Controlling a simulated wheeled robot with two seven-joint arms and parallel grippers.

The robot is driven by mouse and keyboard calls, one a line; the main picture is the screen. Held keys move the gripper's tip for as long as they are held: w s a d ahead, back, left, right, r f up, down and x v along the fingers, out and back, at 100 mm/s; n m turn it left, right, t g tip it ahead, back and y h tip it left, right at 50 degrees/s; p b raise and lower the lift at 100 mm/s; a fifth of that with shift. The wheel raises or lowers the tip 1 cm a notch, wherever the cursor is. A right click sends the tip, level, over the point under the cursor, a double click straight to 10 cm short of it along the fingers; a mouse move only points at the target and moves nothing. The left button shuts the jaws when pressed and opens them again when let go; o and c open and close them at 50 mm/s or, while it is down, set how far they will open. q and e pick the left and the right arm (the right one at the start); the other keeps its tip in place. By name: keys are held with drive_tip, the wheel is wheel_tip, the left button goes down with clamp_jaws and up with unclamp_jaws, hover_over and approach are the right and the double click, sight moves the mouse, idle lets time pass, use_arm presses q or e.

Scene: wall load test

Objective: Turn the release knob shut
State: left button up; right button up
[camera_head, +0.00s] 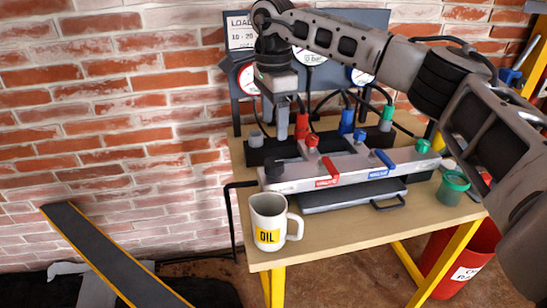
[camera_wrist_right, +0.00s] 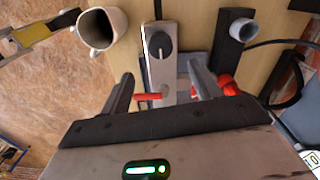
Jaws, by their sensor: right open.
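The manifold block (camera_head: 350,167) lies along the table, with red and blue levers on its front. A dark round knob (camera_head: 275,170) sits at its left end, probably the release knob. In the right wrist view this knob (camera_wrist_right: 159,44) shows beyond my fingertips, with a pale mark on its top. My right gripper (camera_head: 283,128) points down behind and above the block's left part. In the right wrist view its open fingers (camera_wrist_right: 162,84) are apart, with the block and a red lever (camera_wrist_right: 148,96) seen between them. The knob is outside its grasp.
A white OIL mug (camera_head: 268,222) stands at the table's front left corner. A green cup (camera_head: 453,187) stands at the right. Hoses, coloured fittings and a gauge panel (camera_head: 240,32) are behind the block. A red bin (camera_head: 462,255) stands right of the table (camera_head: 340,235).

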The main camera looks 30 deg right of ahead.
sight(274, 162)
wheel_tip(274, 162, down, 10)
drive_tip(key=shift+f, duration=0.1)
idle(0.4)
drive_tip(key=c, duration=1)
